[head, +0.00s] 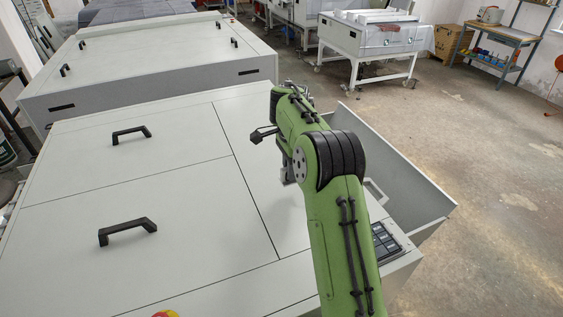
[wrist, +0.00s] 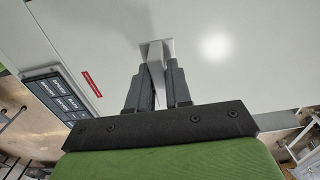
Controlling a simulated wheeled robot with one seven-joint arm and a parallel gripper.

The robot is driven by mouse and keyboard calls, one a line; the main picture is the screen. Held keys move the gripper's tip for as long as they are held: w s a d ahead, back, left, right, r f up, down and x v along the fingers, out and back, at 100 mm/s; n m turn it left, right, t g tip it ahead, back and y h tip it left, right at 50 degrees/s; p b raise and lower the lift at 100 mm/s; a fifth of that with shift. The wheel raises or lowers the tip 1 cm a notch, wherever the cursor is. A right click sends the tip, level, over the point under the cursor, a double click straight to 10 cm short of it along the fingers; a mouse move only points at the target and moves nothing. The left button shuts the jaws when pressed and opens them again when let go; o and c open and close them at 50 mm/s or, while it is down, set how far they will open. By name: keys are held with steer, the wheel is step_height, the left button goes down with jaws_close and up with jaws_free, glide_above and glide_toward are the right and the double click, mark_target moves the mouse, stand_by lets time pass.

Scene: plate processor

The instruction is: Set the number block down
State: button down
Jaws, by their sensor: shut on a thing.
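In the wrist view, my gripper (wrist: 158,78) is shut on a pale grey-white block (wrist: 157,50), taken to be the number block, between its two dark fingers. No number shows on the faces in view. The block is over the machine's light top panel (wrist: 220,75); whether it touches the panel I cannot tell. In the head view, my green arm reaches over the right part of the machine top (head: 190,190). My gripper is mostly hidden behind the arm there, and I cannot make out the block.
Black handles (head: 131,134) (head: 128,230) stand up from the left panels. A keypad (head: 385,241) is at the front right; it also shows in the wrist view (wrist: 58,96) near a red label (wrist: 92,84). An open bin or drawer (head: 405,175) juts out on the right.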

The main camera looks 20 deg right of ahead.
step_height(320, 180, down, 6)
steer(key=shift+w+r, duration=0.1)
steer(key=shift+w, duration=0.05)
steer(key=shift+s, duration=0.2)
steer(key=shift+b, duration=0.4)
steer(key=c, duration=1)
jaws_free()
steer(key=shift+c, duration=0.2)
